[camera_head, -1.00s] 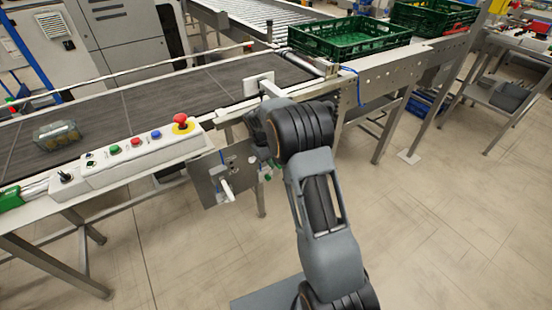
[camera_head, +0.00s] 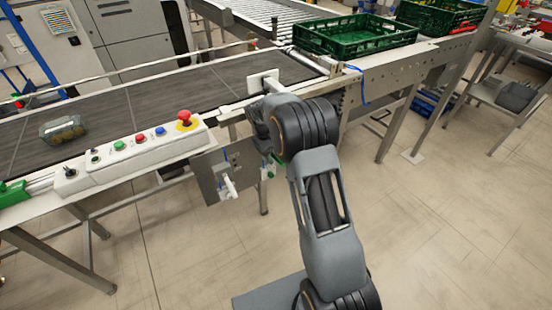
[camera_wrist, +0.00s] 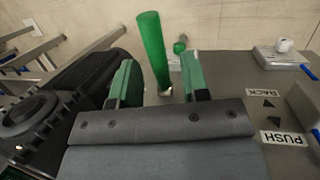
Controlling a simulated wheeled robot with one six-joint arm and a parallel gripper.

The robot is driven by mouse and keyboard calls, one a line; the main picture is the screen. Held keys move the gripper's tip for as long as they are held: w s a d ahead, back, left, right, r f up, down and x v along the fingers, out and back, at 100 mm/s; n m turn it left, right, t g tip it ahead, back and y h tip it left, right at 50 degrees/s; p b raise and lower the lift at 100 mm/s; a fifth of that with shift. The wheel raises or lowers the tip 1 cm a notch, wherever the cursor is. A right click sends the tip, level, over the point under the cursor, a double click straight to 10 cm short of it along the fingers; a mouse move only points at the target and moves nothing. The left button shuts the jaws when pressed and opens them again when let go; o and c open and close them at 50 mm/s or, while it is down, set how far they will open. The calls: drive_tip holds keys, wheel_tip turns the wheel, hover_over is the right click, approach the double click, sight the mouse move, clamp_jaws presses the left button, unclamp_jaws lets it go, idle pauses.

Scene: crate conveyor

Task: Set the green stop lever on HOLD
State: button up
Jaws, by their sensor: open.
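The green stop lever (camera_wrist: 153,50) stands up between the two green-padded fingers of my gripper (camera_wrist: 160,82) in the wrist view. The fingers are apart, with a gap visible on each side of the lever; I cannot tell whether either one touches it. In the head view my gripper is mostly hidden behind my own arm, beside the conveyor's front edge, and the lever cannot be made out clearly. No HOLD mark is readable in either view.
A grey plate (camera_wrist: 245,75) marked BACK and PUSH lies right of the lever. A button panel (camera_head: 140,146) with a red knob (camera_head: 184,119) runs along the conveyor belt (camera_head: 130,104). A clear box (camera_head: 63,131) sits on the belt. A green crate (camera_head: 355,40) stands beyond.

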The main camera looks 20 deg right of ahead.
drive_tip(key=p+v, duration=0.1)
drive_tip(key=v, duration=1.1)
drive_tip(key=s+a+r+m+t+y+p, duration=0.1)
drive_tip(key=s+r+p, duration=0.2)
drive_tip(key=s+r, duration=0.25)
drive_tip(key=s+a+r+t+y+p, duration=0.1)
drive_tip(key=s+r+t+p, duration=0.1)
drive_tip(key=s+r, duration=0.4)
drive_tip(key=s+a+m+t+p, duration=0.1)
drive_tip(key=s+t+p, duration=0.1)
drive_tip(key=s, duration=1.3)
drive_tip(key=shift+a+f+t+y+p, duration=0.15)
drive_tip(key=shift+f+t+y+p, duration=0.2)
drive_tip(key=shift+p, duration=0.4)
drive_tip(key=shift+r, duration=0.1)
